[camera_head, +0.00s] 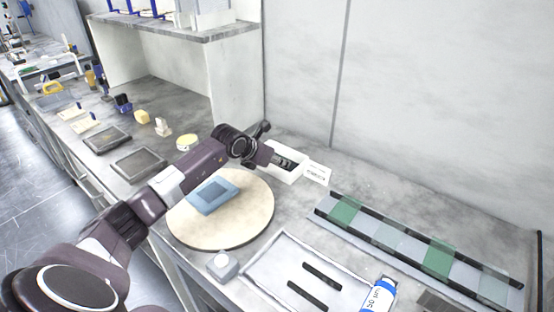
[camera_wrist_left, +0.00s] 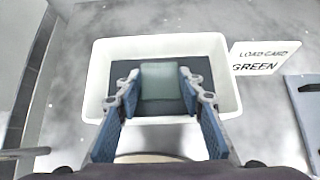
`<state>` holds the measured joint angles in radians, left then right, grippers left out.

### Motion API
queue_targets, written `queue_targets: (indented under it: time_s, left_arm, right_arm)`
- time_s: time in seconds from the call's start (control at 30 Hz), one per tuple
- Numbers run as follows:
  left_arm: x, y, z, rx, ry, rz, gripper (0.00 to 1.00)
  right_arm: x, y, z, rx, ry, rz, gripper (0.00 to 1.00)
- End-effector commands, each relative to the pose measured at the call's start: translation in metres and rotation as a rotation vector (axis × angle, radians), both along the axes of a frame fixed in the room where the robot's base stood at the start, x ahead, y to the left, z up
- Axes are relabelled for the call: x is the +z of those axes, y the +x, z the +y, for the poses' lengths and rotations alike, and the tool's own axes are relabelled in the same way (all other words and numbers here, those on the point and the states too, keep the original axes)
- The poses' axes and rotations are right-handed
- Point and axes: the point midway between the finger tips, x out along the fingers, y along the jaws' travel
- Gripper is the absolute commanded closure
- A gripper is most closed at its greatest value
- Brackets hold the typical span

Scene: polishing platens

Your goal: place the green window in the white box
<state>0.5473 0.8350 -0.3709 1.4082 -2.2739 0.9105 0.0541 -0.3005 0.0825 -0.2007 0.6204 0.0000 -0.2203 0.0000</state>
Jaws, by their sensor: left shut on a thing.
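The left gripper (camera_wrist_left: 159,82) is shut on a pale green window (camera_wrist_left: 160,80), its two fingers on either side of it. The window is over the dark floor of the white box (camera_wrist_left: 98,72); I cannot tell whether it touches the floor. In the head view, the left arm reaches across to the white box (camera_head: 290,176), and its gripper (camera_head: 277,158) is at the box, with the fingertips and window not clearly visible. The right gripper is in neither view.
A card (camera_wrist_left: 265,60) reading "LOAD CARD GREEN" lies right of the box. A long rack (camera_head: 400,262) with green and paler panes stands at right. A round tan platen (camera_head: 255,215) with a blue pad (camera_head: 212,196) and a grey tray (camera_head: 262,262) are nearer.

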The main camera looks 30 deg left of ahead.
Motion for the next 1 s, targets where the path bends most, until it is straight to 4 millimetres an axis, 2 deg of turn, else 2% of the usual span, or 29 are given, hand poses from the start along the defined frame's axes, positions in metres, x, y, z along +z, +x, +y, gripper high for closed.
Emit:
queue_targets:
  time_s: [0.23, 0.27, 0.4, 0.77, 0.87, 1.0]
  left_arm:
    - [-0.004, 0.000, 0.000, 0.001, 0.001, -0.001, 0.95]
    - [-0.003, 0.000, 0.000, 0.001, 0.001, 0.000, 0.61]
    - [-0.003, 0.000, 0.000, 0.000, 0.000, 0.001, 0.47]
    - [0.003, 0.000, 0.000, 0.000, 0.000, 0.001, 0.47]
    - [0.005, -0.007, 0.002, 0.002, 0.003, 0.001, 0.47]
    - [0.019, -0.022, 0.004, 0.000, 0.006, 0.001, 0.47]
  right_arm:
    - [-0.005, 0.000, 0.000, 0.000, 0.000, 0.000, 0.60]
    - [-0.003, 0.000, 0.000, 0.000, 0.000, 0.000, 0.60]
    - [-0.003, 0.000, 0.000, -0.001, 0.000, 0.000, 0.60]
    - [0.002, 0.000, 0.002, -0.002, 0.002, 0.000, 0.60]
    - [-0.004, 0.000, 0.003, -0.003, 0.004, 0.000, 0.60]
    - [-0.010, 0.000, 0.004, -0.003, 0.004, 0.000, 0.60]
